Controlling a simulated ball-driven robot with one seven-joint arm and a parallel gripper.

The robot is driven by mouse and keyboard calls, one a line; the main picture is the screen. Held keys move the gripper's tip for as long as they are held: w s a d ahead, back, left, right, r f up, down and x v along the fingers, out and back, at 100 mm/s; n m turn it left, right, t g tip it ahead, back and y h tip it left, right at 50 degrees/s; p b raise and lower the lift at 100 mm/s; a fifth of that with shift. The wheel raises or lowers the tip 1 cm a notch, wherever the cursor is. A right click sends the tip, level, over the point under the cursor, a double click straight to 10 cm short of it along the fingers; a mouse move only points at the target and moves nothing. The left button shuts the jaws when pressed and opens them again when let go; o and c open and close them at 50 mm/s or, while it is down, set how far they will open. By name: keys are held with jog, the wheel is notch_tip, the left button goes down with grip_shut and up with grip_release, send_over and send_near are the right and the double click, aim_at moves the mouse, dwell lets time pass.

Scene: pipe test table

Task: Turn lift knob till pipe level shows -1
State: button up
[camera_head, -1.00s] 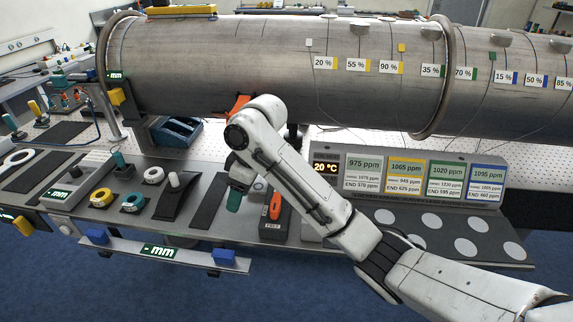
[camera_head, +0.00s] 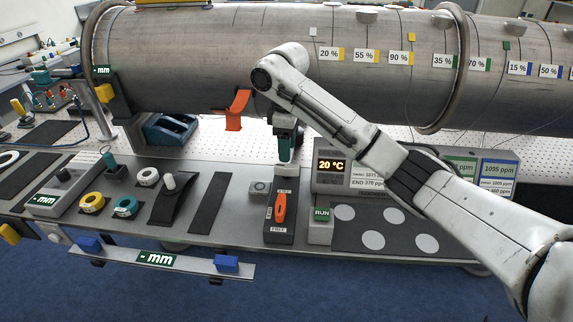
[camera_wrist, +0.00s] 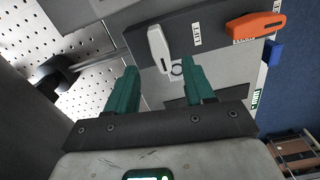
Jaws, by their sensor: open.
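The lift knob, a pale grey lever (camera_wrist: 159,48), sits on a dark panel beside a white LIFT label (camera_wrist: 197,34) in the wrist view. In the head view the knob (camera_head: 285,170) shows just under my fingers. My gripper (camera_head: 286,148) points down at it, its green fingers open and empty. In the wrist view the gripper (camera_wrist: 160,82) has its fingertips on either side of the knob's line, apart from it.
An orange knob (camera_head: 280,206) stands on the same dark box, nearer the front. A RUN button (camera_head: 321,215) is to its right. The big pipe (camera_head: 200,60) and an orange bracket (camera_head: 236,110) are behind.

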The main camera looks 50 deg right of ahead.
aim_at(287, 166)
notch_tip(287, 166, down, 4)
jog(key=shift+a+r+b, duration=0.1)
jog(key=shift+r+b, duration=0.1)
jog(key=shift+b, duration=0.3)
jog(key=shift+f+p, duration=0.3)
jog(key=shift+f, duration=0.9)
jog(key=shift+r, duration=0.1)
grip_shut()
